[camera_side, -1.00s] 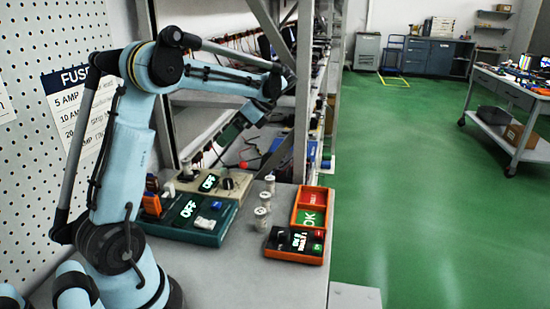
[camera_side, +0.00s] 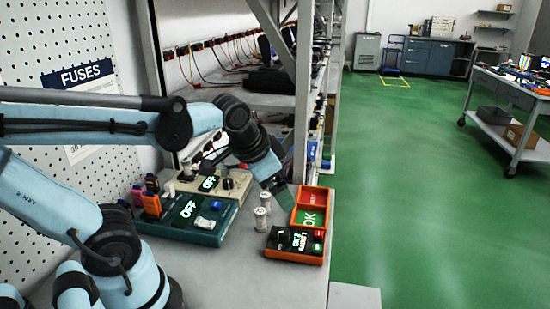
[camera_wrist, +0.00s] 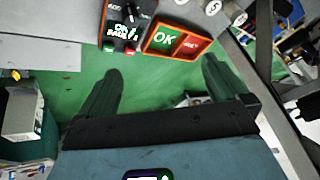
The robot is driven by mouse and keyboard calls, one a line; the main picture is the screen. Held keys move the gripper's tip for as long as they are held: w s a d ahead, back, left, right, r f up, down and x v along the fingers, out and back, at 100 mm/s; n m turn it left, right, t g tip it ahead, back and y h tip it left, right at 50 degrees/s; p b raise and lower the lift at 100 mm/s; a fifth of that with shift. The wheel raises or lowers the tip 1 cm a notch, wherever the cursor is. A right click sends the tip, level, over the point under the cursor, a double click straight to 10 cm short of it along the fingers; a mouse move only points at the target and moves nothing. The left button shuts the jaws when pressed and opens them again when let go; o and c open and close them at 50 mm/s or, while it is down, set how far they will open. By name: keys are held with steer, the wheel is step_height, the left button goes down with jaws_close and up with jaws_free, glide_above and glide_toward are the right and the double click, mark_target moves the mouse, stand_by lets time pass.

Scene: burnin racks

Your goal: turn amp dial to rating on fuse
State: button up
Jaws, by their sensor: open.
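My gripper (camera_wrist: 162,70) is open and empty, its two dark green fingers spread over the bench's front edge in the wrist view. In the side view its fingers (camera_side: 283,200) hang just left of the orange OK box. A black unit in an orange tray (camera_side: 293,244) has a dark knob, a lit display and red and green buttons; its knob (camera_wrist: 131,12) also shows in the wrist view, beyond the fingers. A beige box (camera_side: 238,190) behind has another dark knob (camera_side: 229,184).
An orange-framed box with a green OK panel (camera_side: 309,218) and red panel adjoins the black unit. A teal box (camera_side: 208,238) with an OFF display stands left, with orange and pink items. A rack post rises behind.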

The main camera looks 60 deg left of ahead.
steer(key=shift+n+t+h, duration=0.7)
steer(key=shift+n+t, duration=0.1)
steer(key=shift+n, duration=0.1)
steer(key=d, duration=0.1)
steer(key=s+d+f, duration=0.1)
steer(key=d, duration=0.1)
steer(key=shift+s+d+f, duration=0.15)
steer(key=shift+d, duration=0.15)
steer(key=shift+c, duration=0.3)
steer(key=shift+a, duration=0.1)
steer(key=shift+c, duration=1.1)
steer(key=shift+w+a+r+m+g, duration=0.2)
steer(key=shift+w+a+r, duration=0.1)
steer(key=shift+a, duration=0.3)
steer(key=shift+w+a+r+m+g, duration=0.1)
steer(key=shift+w+a+r+g, duration=0.15)
steer(key=shift+a, duration=0.3)
steer(key=c, duration=0.5)
steer(key=r+m+g, duration=0.2)
steer(key=m+g, duration=0.5)
glide_above(228, 180)
step_height(228, 180, down, 12)
steer(key=shift+f, duration=0.2)
steer(key=shift+n, duration=0.3)
steer(key=c, duration=1)
